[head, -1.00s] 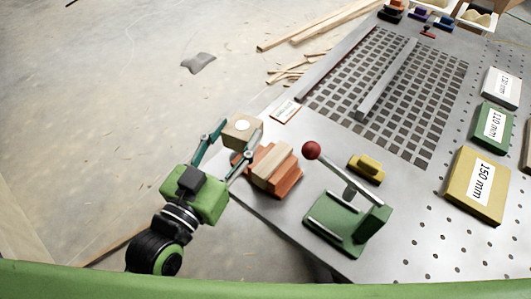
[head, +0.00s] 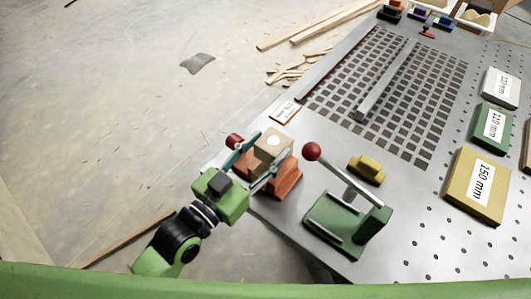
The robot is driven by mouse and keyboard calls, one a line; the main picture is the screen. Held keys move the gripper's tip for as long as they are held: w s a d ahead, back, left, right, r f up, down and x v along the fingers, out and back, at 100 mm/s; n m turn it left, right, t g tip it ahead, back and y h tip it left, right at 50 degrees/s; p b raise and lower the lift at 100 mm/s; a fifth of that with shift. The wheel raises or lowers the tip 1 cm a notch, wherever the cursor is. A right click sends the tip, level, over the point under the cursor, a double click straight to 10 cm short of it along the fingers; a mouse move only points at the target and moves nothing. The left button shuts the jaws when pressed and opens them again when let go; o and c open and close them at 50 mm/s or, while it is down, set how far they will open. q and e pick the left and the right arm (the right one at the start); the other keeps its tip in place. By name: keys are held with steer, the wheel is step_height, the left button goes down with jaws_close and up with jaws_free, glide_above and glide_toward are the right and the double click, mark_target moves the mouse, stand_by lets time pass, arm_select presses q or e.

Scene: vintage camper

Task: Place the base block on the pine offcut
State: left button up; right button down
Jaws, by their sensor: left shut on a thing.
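The base block (head: 273,141), a tan wooden block with a pale round spot on top, is held between the teal fingers of my left gripper (head: 261,158). The gripper is shut on it, directly over the orange-red vise (head: 287,182). The pine offcut sits in that vise and is now mostly hidden behind the block and fingers. I cannot tell whether the block touches the offcut or hovers just above it. My right gripper is not in view.
A green lever tool (head: 345,222) with a red-knobbed handle (head: 311,151) stands close to the right of the vise. A yellow piece (head: 366,169) lies behind it. Labelled blocks, including a yellow 150 mm one (head: 476,187), line the right. A slotted grid (head: 400,90) fills the back.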

arm_select(q)
steer(key=shift+f, duration=0.9)
steer(key=shift+f, duration=0.15)
steer(key=o, duration=1)
steer(key=shift+o, duration=0.9)
